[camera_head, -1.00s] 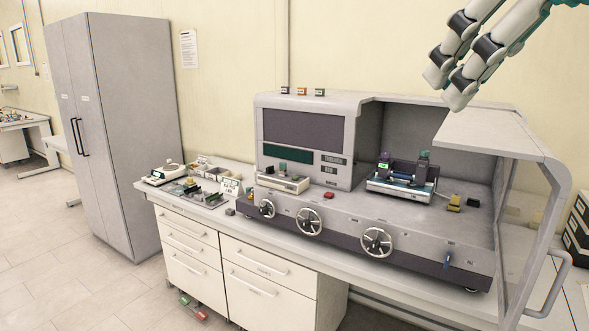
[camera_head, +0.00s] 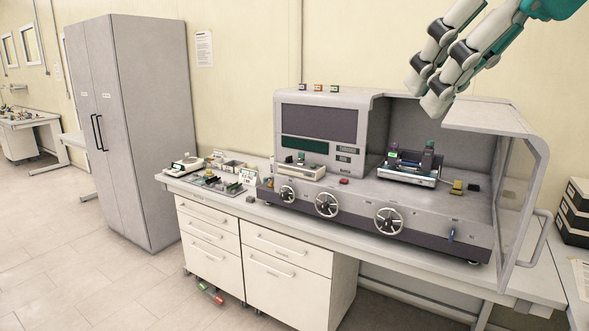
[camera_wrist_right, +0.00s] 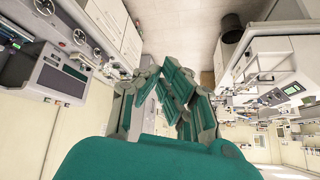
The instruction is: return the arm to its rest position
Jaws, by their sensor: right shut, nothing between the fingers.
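My right gripper (camera_head: 428,102) hangs in the upper right of the head view, in front of the testing machine's upper part in the picture. Its white and dark-grey fingers point down and to the left. In the right wrist view its green-padded fingers (camera_wrist_right: 175,100) are closed together with nothing held between them. My left gripper shows in neither view.
A grey testing machine (camera_head: 330,180) with handwheels and an open hood (camera_head: 490,118) stands on the bench (camera_head: 370,240). A shoe-test fixture (camera_head: 410,170) sits inside it. A tall grey cabinet (camera_head: 145,130) stands left.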

